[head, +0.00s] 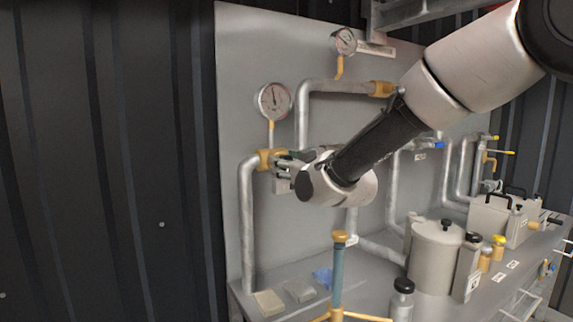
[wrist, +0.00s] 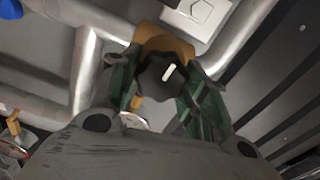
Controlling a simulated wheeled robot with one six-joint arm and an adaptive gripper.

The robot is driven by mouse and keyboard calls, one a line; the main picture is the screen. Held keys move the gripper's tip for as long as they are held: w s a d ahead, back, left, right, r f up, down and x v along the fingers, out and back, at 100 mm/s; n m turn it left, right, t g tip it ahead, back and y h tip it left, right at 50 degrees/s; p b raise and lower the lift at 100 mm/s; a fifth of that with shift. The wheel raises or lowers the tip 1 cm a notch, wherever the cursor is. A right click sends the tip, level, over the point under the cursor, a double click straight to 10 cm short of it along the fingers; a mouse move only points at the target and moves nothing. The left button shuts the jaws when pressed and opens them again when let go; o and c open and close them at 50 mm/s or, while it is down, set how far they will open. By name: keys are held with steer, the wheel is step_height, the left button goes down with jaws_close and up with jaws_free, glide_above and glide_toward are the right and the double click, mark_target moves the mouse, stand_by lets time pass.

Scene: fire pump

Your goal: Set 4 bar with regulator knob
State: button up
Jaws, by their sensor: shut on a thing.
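In the wrist view the regulator knob (wrist: 160,78) is a dark round knob with a white pointer mark, set in front of a yellow-brass fitting. My gripper (wrist: 160,95) has its green-padded fingers on either side of the knob and is shut on it. In the head view my gripper (head: 282,166) reaches the brass fitting (head: 265,160) on the left pipe; the knob itself is hidden there by the gripper and wrist. A round pressure gauge (head: 273,100) stands on a brass stem just above this fitting. Its needle points roughly upward; its numbers are too small to read.
A second gauge (head: 344,41) sits higher on the grey panel. Grey pipes (head: 246,220) run around the gripper. A dark ribbed wall (head: 100,160) is at left.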

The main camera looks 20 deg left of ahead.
steer(key=shift+m, duration=0.3)
steer(key=m, duration=0.5)
steer(key=shift+w+d, duration=0.1)
steer(key=m, duration=0.6)
steer(key=shift+w+d+f+m, duration=0.1)
steer(key=shift+m, duration=0.3)
steer(key=o, duration=1)
